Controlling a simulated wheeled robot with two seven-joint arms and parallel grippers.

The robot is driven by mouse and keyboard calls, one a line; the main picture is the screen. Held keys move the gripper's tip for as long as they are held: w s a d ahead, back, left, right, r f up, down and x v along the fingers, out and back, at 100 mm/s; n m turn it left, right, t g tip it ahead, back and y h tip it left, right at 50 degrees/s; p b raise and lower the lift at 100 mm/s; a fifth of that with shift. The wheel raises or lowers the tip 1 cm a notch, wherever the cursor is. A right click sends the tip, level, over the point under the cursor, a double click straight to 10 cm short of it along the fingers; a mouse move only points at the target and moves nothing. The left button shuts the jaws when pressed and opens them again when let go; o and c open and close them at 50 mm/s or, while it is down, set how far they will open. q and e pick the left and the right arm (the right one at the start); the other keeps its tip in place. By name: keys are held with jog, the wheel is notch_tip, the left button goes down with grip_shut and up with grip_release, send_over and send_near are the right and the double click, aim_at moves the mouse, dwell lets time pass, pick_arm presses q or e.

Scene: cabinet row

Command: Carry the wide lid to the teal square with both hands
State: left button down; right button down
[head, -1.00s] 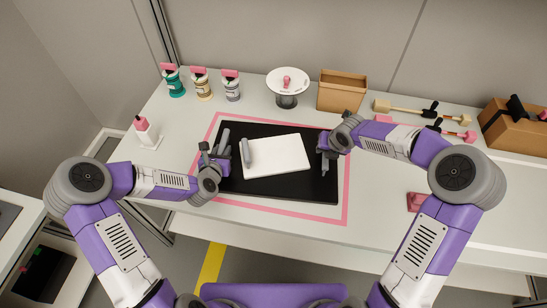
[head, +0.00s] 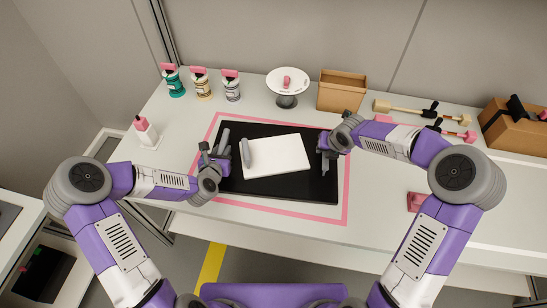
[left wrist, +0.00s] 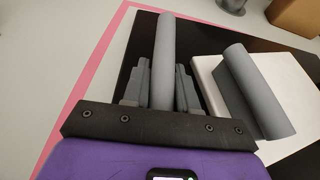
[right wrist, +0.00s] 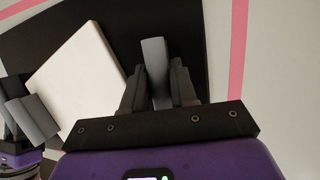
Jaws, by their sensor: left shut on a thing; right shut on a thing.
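The wide lid, a black panel (head: 280,189), lies level, with a grey bar handle at its left end (head: 225,135) and another at its right end. My left gripper (head: 219,148) is shut on the left handle, which stands between its fingers in the left wrist view (left wrist: 163,60). My right gripper (head: 326,146) is shut on the right handle, seen between its fingers in the right wrist view (right wrist: 155,65). A white board (head: 283,157) with its own grey handle (head: 245,153) rests on the black panel. I see no teal square; the outline around the panel is pink (head: 290,213).
Several capped jars (head: 201,85), a round white stand (head: 287,85) and a brown bin (head: 342,91) line the back. Mallets (head: 405,109) and a cardboard box (head: 512,125) lie right. A pink block (head: 416,202) is at the right front.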

pick_arm(q)
jog(key=shift+r, duration=0.2)
pick_arm(e)
jog(key=shift+r, duration=0.15)
